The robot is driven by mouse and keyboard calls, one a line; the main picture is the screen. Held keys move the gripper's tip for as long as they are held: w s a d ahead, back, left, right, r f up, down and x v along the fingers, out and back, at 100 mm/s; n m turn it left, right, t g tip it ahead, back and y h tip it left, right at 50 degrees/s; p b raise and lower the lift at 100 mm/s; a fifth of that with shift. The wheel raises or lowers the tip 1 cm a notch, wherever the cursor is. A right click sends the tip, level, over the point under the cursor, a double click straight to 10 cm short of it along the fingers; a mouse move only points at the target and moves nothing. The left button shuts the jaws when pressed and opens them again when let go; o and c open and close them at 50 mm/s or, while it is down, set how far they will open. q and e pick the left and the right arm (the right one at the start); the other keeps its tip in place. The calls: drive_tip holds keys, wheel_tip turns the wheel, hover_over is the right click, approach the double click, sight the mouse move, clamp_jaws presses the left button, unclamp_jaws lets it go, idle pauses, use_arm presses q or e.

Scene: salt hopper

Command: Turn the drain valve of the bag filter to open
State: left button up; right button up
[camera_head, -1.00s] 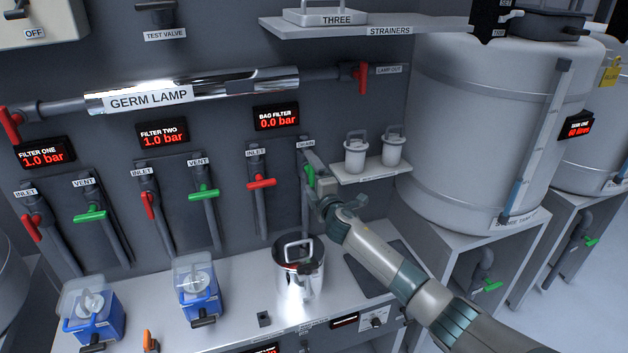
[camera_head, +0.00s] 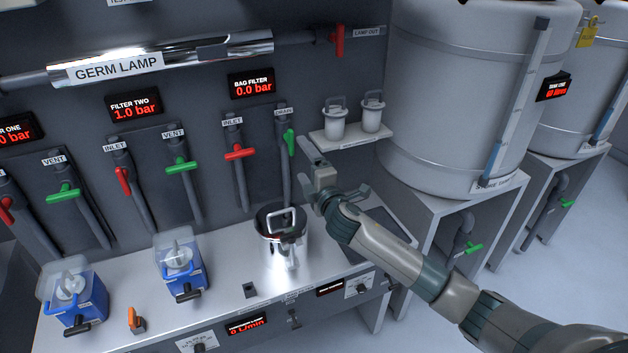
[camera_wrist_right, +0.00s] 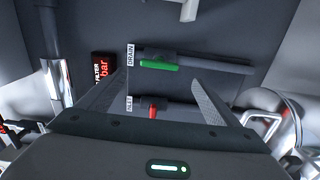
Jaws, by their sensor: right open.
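The bag filter's drain valve has a green handle (camera_head: 290,141) on a grey pipe under the DRAIN label (camera_head: 284,112). The handle lies along its pipe. In the right wrist view the green handle (camera_wrist_right: 158,65) also lies lengthwise on the pipe, beyond and between my fingers. My right gripper (camera_head: 310,168) is open and empty, just right of and below the handle, apart from it. Both fingers show in the right wrist view (camera_wrist_right: 158,82). The bag filter display (camera_head: 252,84) reads 0.0 bar. My left gripper is not in view.
The bag filter's red inlet handle (camera_head: 240,153) lies across its pipe, left of the drain. A shelf (camera_head: 352,138) with two white strainers is close right of the drain. A steel pot (camera_head: 283,240) stands on the bench below. The large tank (camera_head: 455,100) is farther right.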

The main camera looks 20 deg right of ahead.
drive_tip(key=s+b, duration=0.1)
drive_tip(key=s, duration=0.5)
drive_tip(key=shift+s, duration=0.25)
drive_tip(key=shift+d, duration=0.1)
drive_tip(key=s+a+f+m+g+h, duration=0.15)
drive_tip(key=s+f+m+g, duration=0.75)
drive_tip(key=s+f, duration=1.2)
drive_tip(key=s+a+f+m+g+y, duration=0.1)
drive_tip(key=s+f+m+g, duration=0.25)
drive_tip(key=s, duration=0.95)
drive_tip(key=s+a+f+m+g, duration=0.1)
drive_tip(key=s+f+m+g, duration=0.2)
drive_tip(key=s, duration=0.9)
wheel_tip(320, 180, down, 30)
drive_tip(key=s+b, duration=0.2)
drive_tip(key=s+d+f+g+b, duration=0.1)
drive_tip(key=s+d+f, duration=0.2)
drive_tip(key=s+f, duration=1.4)
drive_tip(key=shift+s+f, duration=0.25)
drive_tip(key=shift+f, duration=0.2)
